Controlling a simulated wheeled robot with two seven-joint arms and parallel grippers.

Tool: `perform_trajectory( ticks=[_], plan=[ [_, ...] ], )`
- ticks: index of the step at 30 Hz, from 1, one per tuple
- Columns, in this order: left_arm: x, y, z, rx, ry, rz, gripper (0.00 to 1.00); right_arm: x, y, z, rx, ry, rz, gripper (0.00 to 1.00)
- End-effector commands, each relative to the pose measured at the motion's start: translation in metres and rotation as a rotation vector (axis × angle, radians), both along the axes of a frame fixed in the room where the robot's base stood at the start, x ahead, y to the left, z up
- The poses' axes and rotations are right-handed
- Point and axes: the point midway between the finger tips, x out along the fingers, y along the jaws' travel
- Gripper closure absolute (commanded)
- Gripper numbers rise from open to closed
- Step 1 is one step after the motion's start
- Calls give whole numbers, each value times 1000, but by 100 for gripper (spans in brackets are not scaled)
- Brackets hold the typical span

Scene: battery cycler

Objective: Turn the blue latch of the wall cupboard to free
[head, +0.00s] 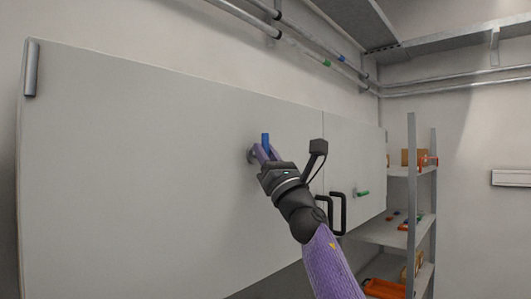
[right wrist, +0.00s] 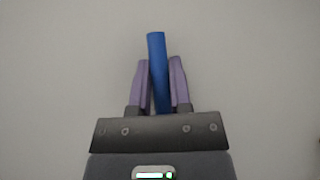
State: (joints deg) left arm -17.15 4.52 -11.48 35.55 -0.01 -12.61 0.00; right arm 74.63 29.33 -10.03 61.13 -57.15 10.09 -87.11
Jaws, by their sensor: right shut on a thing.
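The wall cupboard (head: 140,150) fills much of the head view, with its pale grey doors shut. The blue latch (head: 265,141) is a short bar on the cupboard front, standing about upright. My right gripper (head: 262,153) has its purple fingers shut on the latch. In the right wrist view the blue latch (right wrist: 157,60) rises between the two purple fingers (right wrist: 160,85) and leans slightly left at its top. The lower end of the latch is hidden by the gripper. My left gripper is not in view.
A second door with a green latch (head: 362,194) is to the right, near two black handles (head: 338,212). A grey shelf rack (head: 411,200) with orange boxes stands at the far right. Pipes (head: 300,45) run along the wall above the cupboard.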

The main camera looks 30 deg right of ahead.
Motion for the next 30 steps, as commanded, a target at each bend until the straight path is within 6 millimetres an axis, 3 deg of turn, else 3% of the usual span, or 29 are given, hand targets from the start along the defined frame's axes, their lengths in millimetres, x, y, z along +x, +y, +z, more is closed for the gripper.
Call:
perform_trajectory(
  ticks=[2,3,8,17,30],
  plan=[
    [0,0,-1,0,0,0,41,4,1,-7,-3,15,2,100],
    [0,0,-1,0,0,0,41,4,1,-7,-3,15,2,74],
    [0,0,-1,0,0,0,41,3,1,-5,-3,10,1,40],
    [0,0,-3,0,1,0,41,-1,-1,-5,-3,5,-2,40],
    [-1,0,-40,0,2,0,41,-58,-6,-68,-5,8,0,40]
  ],
)
